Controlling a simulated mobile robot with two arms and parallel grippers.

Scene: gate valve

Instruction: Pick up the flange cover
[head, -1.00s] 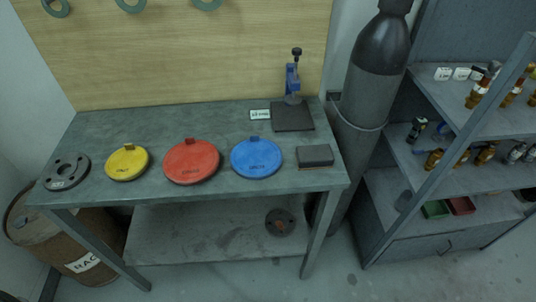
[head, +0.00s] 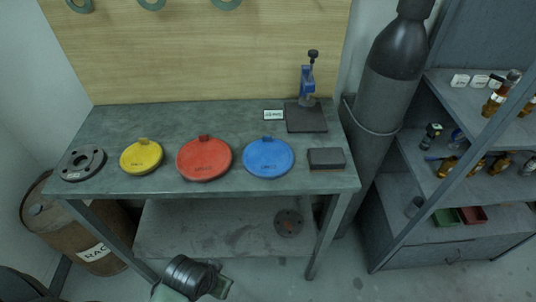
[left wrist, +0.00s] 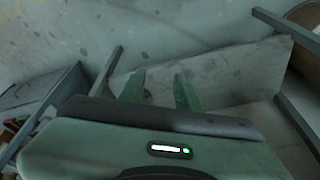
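Three round covers with small tabs lie flat in a row on the workbench: a yellow one (head: 141,157), a red one (head: 204,159) and a blue one (head: 268,159). I cannot tell from the frames which of them is the task's flange cover. My left arm shows at the bottom of the head view, low in front of the bench and apart from the covers. In the left wrist view my left gripper (left wrist: 160,80) has its two green fingers apart, with nothing between them. No cover shows in that view. My right gripper is not in view.
A grey bolt-holed flange (head: 83,163) lies at the workbench's (head: 205,121) left end. A dark block (head: 326,159) and a blue press (head: 307,90) are at its right. A gas cylinder (head: 384,110) and a rack stand right. A rusty barrel (head: 75,230) stands lower left.

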